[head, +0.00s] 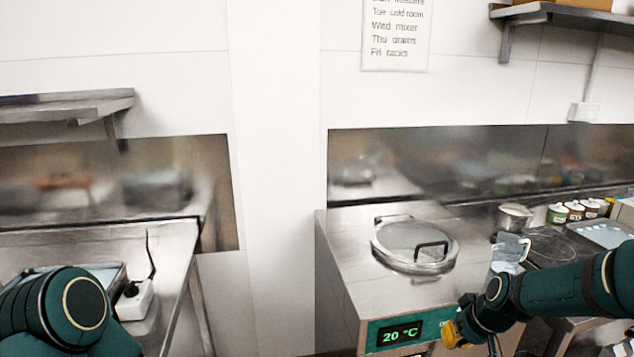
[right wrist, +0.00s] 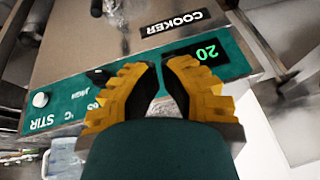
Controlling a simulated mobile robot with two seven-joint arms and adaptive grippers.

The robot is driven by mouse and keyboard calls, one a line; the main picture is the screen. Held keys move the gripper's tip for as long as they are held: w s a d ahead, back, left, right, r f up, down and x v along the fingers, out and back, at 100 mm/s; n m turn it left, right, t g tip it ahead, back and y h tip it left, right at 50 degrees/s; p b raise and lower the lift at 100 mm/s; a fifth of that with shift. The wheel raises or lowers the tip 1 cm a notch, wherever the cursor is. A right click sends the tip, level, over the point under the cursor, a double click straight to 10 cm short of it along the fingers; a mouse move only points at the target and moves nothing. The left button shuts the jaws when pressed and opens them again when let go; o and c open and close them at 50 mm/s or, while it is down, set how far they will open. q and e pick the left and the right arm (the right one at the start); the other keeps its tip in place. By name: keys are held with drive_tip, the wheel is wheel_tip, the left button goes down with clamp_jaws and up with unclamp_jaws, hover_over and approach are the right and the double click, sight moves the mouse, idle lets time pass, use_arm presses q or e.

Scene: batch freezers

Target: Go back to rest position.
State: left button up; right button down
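My right gripper (head: 452,334) is low at the front of the cooker (head: 345,245), by its green control panel. In the right wrist view its yellow fingers (right wrist: 163,75) stand a little apart at the tips, with nothing held between them. The panel (right wrist: 70,105) lies behind the fingers there, with a white knob marked STIR and a green 20 display. My left arm (head: 70,310) shows at the lower left of the head view. Its gripper is out of the picture.
The cooker's round lid (head: 415,245) is down. A clear jug (head: 508,252) stands right of it, near my right forearm. Several small tubs (head: 575,210) and a pale tray (head: 605,234) are farther right. A steel table (head: 150,240) with a white device (head: 135,299) is at left.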

drive_tip(key=s+a+f+m+g+y, duration=0.1)
drive_tip(key=s+a+f, duration=0.4)
drive_tip(key=a+f, duration=0.3)
drive_tip(key=s+a+f+g, duration=0.1)
drive_tip(key=s+a+f, duration=0.3)
drive_tip(key=a+f, duration=0.4)
drive_tip(key=s+a+f+m, duration=0.1)
drive_tip(key=s+a+f, duration=0.5)
drive_tip(key=s, duration=0.4)
drive_tip(key=shift+a+g+y, duration=0.15)
drive_tip(key=shift+g+y, duration=0.15)
drive_tip(key=shift+y, duration=0.1)
